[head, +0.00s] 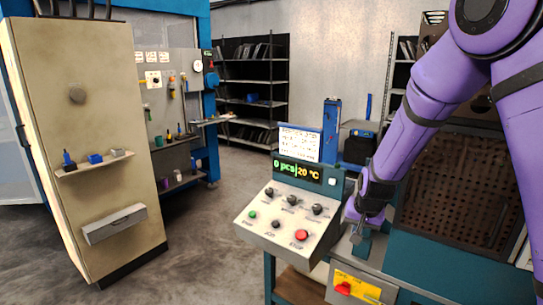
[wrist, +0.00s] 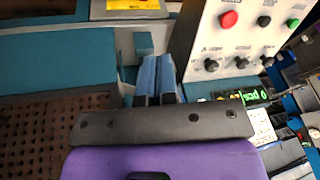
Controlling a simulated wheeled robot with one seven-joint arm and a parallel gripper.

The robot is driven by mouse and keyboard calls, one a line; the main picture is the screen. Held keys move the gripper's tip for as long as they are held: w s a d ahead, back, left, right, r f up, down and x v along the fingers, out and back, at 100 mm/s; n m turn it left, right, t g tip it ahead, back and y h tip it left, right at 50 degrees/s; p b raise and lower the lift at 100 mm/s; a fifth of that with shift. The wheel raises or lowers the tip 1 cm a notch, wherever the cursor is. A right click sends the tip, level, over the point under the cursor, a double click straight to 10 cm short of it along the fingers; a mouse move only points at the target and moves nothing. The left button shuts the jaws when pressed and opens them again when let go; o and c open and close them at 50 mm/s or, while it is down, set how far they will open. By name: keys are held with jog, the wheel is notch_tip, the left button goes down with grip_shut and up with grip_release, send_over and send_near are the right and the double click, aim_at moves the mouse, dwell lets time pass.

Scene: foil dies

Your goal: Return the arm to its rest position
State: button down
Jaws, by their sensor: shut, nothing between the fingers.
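My purple arm (head: 415,115) reaches down from the upper right in the head view. My gripper (head: 356,232) is low beside the control panel, over the edge of the teal machine (head: 385,268). In the wrist view my gripper (wrist: 158,62) shows blue fingers closed together with nothing held between them. A small teal block (wrist: 143,43) is just beyond the fingertips. I cannot tell whether the fingers touch it.
The control panel (head: 285,222) with buttons and knobs stands close left of my gripper. A perforated brown panel (head: 455,195) is on its right. A yellow plate with a red switch (head: 345,288) is below. A beige cabinet (head: 95,140) stands at left; open floor lies between.

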jog(key=s+d+r+n, duration=0.1)
jog(key=s+d+r, duration=0.1)
jog(key=s+r, duration=0.65)
jog(key=s+d+r+n, duration=0.1)
jog(key=s+r, duration=0.5)
jog(key=r, duration=0.5)
jog(key=s+d+r, duration=0.1)
jog(key=s+r, duration=0.2)
jog(key=s, duration=0.6)
jog(key=s+d+r+n+t, duration=0.1)
jog(key=s+d+r, duration=0.1)
jog(key=s, duration=0.7)
jog(key=shift+s+d+r+n, duration=0.2)
jog(key=shift+s+r+n, duration=0.15)
jog(key=shift+r, duration=0.15)
jog(key=shift+d, duration=0.1)
